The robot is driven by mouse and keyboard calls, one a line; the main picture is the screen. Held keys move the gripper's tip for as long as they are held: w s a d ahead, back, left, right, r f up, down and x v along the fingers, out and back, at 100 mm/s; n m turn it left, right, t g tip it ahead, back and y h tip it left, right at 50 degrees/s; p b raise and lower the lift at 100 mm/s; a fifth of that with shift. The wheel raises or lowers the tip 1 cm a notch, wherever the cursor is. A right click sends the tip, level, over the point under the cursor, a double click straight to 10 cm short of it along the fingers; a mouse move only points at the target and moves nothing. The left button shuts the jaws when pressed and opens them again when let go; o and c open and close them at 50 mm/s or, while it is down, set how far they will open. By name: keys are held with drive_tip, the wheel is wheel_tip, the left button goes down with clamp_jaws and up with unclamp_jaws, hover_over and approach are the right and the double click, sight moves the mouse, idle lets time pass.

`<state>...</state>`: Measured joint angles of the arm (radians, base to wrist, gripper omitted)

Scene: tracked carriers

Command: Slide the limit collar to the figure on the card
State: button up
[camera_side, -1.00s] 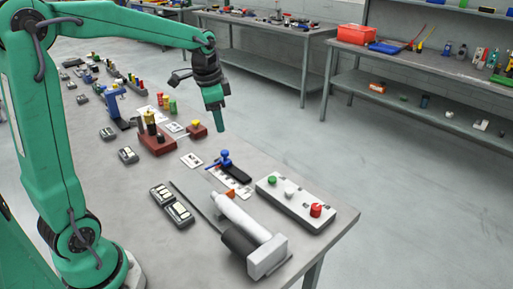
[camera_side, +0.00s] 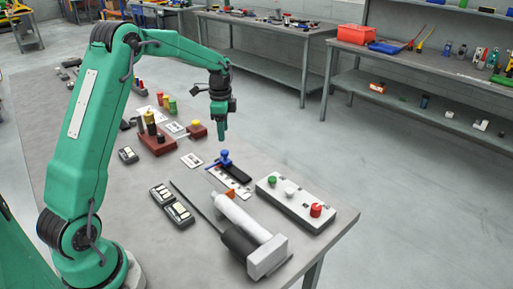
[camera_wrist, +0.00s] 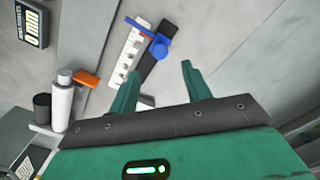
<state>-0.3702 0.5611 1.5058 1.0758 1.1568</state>
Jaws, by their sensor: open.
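A blue slider with a round knob (camera_side: 225,158) sits on a dark bar (camera_side: 238,173) beside a white marked strip; it looks like the limit collar, but I cannot be sure. In the wrist view the blue slider (camera_wrist: 158,47) has a thin arm reaching across the white strip (camera_wrist: 128,52). A white card (camera_side: 192,160) lies flat to its left; its figure is too small to read. My gripper (camera_side: 223,132) points down above the table, higher than the slider and apart from it. In the wrist view my gripper (camera_wrist: 163,78) is open and empty.
A white cylinder (camera_side: 238,215) with an orange piece (camera_side: 230,193) lies in front of the slider. A control box (camera_side: 290,203) with coloured knobs stands to the right. Two dark display boxes (camera_side: 171,205) stand left. A brown block with pegs (camera_side: 157,143) stands behind.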

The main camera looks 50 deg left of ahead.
sight(225, 151)
drive_tip(key=shift+f, duration=0.1)
drive_tip(key=shift+f, duration=3.75)
